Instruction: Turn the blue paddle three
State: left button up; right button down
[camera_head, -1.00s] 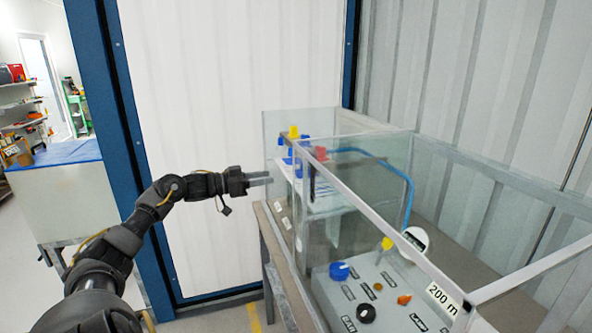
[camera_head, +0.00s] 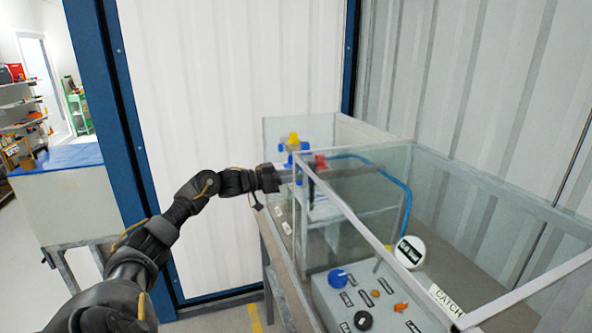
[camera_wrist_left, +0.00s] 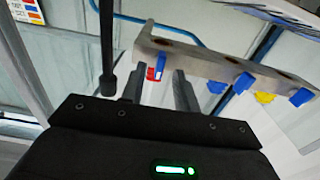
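Several blue paddles sit along a grey metal bar in the left wrist view. One blue paddle (camera_wrist_left: 160,67) with a red-and-white piece beside it lies ahead, in the gap between my fingers as seen there. Other blue paddles (camera_wrist_left: 243,82) (camera_wrist_left: 301,96) hang farther right. I cannot tell which is paddle three. My left gripper (camera_wrist_left: 158,90) is open, its two dark fingers apart and pointing toward the bar; contact cannot be made out. In the head view, my left gripper (camera_head: 288,179) is at the pump's left side, beside the blue parts (camera_head: 300,160). My right gripper is not in view.
A clear-walled tank (camera_head: 385,215) with metal rims surrounds the pump. A yellow part (camera_head: 294,138) and a red part (camera_head: 319,162) stand near the gripper. A dark vertical rod (camera_wrist_left: 107,45) is close to the left finger. A knob panel (camera_head: 350,295) is at the front.

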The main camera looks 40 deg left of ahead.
pick_arm(q)
jog(key=shift+w+d, duration=0.35)
jog(key=shift+w, duration=0.3)
grip_shut()
jog(key=m+b, duration=0.4)
jog(key=m, duration=0.5)
jog(key=m+b, duration=0.4)
jog(key=m, duration=0.4)
jog(key=shift+s+d+f+m+b, duration=0.1)
jog(key=shift+f+m+b, duration=0.05)
jog(key=shift+m+b, duration=0.25)
dwell(0.4)
